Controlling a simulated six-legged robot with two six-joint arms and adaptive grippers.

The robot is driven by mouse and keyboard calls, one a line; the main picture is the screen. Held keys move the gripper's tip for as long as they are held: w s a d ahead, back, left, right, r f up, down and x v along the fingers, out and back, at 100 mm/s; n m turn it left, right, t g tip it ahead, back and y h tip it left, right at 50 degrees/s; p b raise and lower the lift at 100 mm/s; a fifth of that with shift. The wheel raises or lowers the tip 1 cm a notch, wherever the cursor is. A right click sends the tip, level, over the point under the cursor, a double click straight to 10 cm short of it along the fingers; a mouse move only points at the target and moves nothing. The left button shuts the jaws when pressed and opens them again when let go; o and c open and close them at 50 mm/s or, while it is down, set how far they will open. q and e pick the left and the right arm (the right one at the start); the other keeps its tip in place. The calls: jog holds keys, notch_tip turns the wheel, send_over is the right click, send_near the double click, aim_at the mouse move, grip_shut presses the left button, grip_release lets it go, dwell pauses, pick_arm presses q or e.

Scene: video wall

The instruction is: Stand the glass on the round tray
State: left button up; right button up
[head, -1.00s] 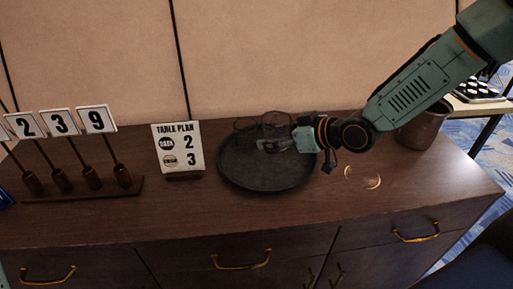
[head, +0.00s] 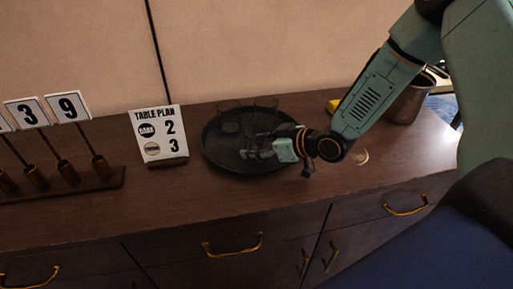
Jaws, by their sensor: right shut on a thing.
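The round dark tray (head: 222,160) lies on the brown cabinet top. My right gripper (head: 256,152) reaches in from the right over the tray and is shut on a clear dark glass (head: 264,117), which looks upright. Whether its base touches the tray I cannot tell, as the fingers cover its lower part. A second clear glass (head: 230,119) stands on the tray's back left, close beside the held one. My left gripper is out of view.
A table plan sign (head: 159,134) stands just left of the tray. Number cards on wooden posts (head: 100,168) are further left. A brown pot (head: 408,104) and a yellow item (head: 333,106) are at the right. The cabinet front is clear.

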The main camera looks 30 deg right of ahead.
jog(key=shift+w+d+f, duration=0.15)
jog(key=shift+w+f, duration=0.05)
jog(key=shift+f, duration=0.2)
jog(key=o, duration=1.1)
jog(key=shift+o, duration=1.4)
jog(key=shift+s, duration=0.15)
jog(key=shift+o, duration=0.4)
